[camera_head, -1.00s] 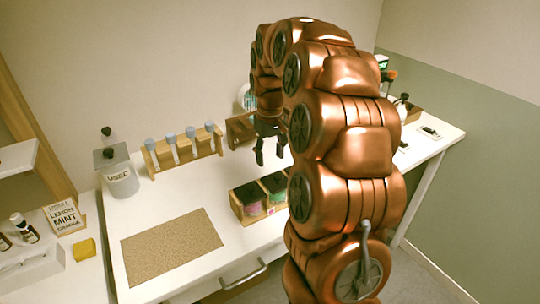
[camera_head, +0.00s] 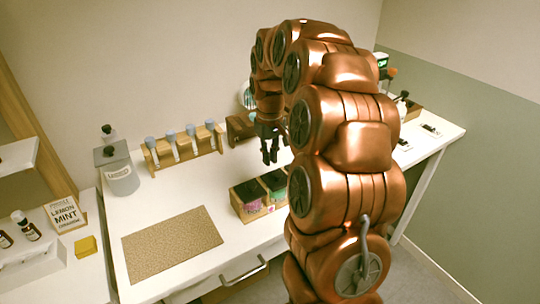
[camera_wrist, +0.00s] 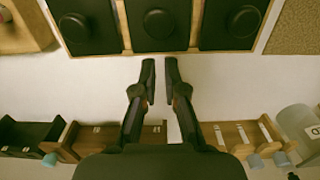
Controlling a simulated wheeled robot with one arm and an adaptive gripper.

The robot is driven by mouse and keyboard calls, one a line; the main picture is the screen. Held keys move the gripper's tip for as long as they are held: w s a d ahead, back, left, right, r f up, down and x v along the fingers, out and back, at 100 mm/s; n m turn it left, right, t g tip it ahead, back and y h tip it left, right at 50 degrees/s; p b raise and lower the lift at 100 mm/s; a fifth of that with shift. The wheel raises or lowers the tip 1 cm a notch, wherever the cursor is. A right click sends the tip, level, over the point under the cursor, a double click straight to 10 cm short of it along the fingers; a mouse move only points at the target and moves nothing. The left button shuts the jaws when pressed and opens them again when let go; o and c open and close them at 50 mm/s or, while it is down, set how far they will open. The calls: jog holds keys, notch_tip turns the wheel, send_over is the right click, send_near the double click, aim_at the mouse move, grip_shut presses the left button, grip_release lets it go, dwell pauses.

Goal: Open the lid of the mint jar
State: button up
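A wooden holder (camera_head: 243,211) on the white table carries jars with flat black lids. The head view shows a pink-labelled jar (camera_head: 252,204) and a green-labelled jar (camera_head: 275,191); the label text is too small to read, so I cannot tell which is mint. The wrist view shows three lids with round black knobs: left (camera_wrist: 75,28), middle (camera_wrist: 158,22) and right (camera_wrist: 242,22). All three lids look in place. My gripper (camera_head: 269,158) is above the table behind the holder. In the wrist view its fingertips (camera_wrist: 160,68) are a narrow gap apart, empty, just short of the middle lid.
A wooden rack with blue-topped tubes (camera_head: 184,147) and a grey lidded jar (camera_head: 119,173) stand at the back left. A brown mat (camera_head: 172,245) lies at front left. A dark wooden piece (camera_head: 240,128) stands behind my gripper. Bare table separates mat and rack.

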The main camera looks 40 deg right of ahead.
grip_shut()
jog(key=o, duration=1)
grip_release()
jog(key=shift+c, duration=0.2)
notch_tip(320, 180, up, 12)
dwell(0.4)
